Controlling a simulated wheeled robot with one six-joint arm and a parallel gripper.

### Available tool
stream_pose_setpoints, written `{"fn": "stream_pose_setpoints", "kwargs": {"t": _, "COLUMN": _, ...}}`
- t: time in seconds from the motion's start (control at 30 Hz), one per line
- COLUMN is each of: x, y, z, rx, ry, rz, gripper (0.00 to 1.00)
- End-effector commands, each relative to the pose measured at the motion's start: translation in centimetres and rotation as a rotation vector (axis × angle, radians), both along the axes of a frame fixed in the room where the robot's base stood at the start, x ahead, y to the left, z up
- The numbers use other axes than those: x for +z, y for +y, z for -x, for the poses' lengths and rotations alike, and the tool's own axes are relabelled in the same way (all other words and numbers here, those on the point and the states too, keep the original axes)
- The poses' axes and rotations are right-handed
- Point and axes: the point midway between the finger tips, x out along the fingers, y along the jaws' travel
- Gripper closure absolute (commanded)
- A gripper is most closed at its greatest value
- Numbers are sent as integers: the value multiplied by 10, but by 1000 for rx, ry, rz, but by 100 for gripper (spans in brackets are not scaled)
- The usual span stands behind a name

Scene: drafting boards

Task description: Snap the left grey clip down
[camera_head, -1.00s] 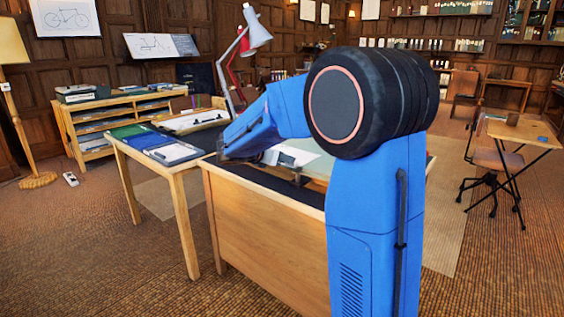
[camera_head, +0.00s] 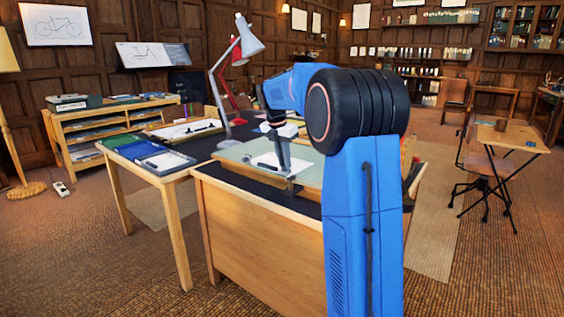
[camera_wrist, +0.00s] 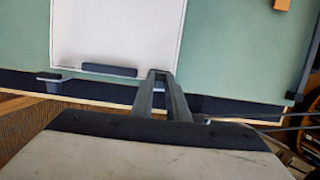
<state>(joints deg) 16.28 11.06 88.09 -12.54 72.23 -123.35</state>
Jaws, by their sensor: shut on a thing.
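The green drafting board (camera_wrist: 215,45) fills the upper part of the wrist view; it also shows in the head view (camera_head: 308,172). A white sheet (camera_wrist: 115,35) lies on it with a dark grey bar (camera_wrist: 110,70) along its lower edge. A small grey clip (camera_wrist: 48,77) sits at the board's edge on the left, and another clip-like piece (camera_wrist: 292,97) is at the right. My gripper (camera_wrist: 157,76) points at the sheet's lower right corner, fingertips together, to the right of the left clip. What its jaws hold cannot be made out. In the head view my gripper (camera_head: 286,165) hangs over the board.
A red lamp and a white lamp (camera_head: 235,70) stand behind the board. A side table (camera_head: 125,185) with blue and green folders adjoins the desk (camera_head: 250,235) on the left. A chair and small table (camera_head: 510,145) stand at the right, with open floor between.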

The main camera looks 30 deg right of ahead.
Motion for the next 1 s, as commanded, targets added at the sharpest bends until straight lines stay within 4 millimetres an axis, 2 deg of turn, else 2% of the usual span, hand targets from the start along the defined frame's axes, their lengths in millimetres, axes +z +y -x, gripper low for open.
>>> {"fn": "stream_pose_setpoints", "kwargs": {"t": 0.4, "x": -4, "y": -10, "z": -4, "rx": 0, "ry": 69, "rz": -192, "gripper": 100}}
{"fn": "stream_pose_setpoints", "kwargs": {"t": 0.97, "x": -5, "y": -11, "z": -5, "rx": -1, "ry": 81, "rz": -224, "gripper": 100}}
{"fn": "stream_pose_setpoints", "kwargs": {"t": 1.0, "x": -5, "y": -11, "z": -4, "rx": -1, "ry": 81, "rz": -223, "gripper": 84}}
